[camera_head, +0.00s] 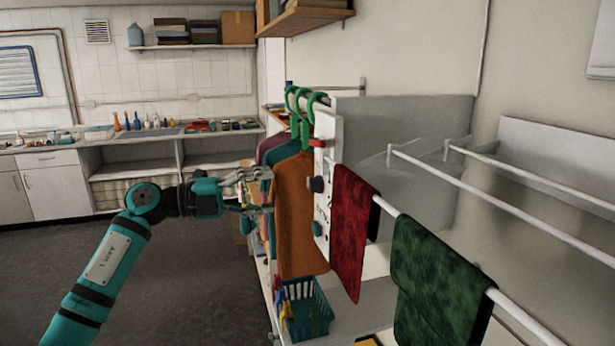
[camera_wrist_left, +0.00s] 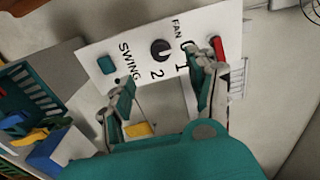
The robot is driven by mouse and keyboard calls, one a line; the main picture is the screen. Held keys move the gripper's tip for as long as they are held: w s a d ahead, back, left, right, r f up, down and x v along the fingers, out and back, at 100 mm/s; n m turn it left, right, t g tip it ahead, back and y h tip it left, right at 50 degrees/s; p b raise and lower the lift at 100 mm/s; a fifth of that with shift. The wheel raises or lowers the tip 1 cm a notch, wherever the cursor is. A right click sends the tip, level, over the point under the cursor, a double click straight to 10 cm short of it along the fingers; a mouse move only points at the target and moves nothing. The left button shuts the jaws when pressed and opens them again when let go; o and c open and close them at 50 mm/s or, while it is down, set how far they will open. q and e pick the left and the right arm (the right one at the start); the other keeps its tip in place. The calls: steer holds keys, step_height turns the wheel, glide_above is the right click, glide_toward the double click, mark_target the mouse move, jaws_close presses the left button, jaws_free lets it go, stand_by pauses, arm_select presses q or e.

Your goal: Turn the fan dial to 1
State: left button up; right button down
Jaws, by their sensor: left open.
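The fan dial is a dark round knob on a white panel (camera_wrist_left: 215,20); in the left wrist view the dial (camera_wrist_left: 160,49) sits between the marks FAN, 0, 1 and 2. Its pointer setting is too small to tell. In the head view the dial (camera_head: 316,184) sticks out from the panel's left face. My left gripper (camera_head: 262,191) is open and empty, left of the dial and apart from it. In the left wrist view my left gripper (camera_wrist_left: 160,73) has one finger on each side below the dial. My right gripper is not in view.
A teal knob (camera_wrist_left: 107,64) by SWING and a red part (camera_wrist_left: 218,48) flank the dial. Hanging shirts (camera_head: 300,215) are close behind my left gripper. A red towel (camera_head: 350,225) hangs right of the panel, and a teal basket (camera_head: 305,315) stands below.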

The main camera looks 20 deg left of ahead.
mark_target(309, 186)
arm_select(q)
steer(key=p+x, duration=0.3)
steer(key=x, duration=0.6)
steer(key=shift+r, duration=0.1)
steer(key=shift+w+d, duration=0.15)
steer(key=shift+d, duration=0.15)
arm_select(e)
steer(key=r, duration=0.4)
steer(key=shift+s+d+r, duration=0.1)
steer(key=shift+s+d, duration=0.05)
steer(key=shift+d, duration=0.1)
arm_select(q)
steer(key=shift+c, duration=0.2)
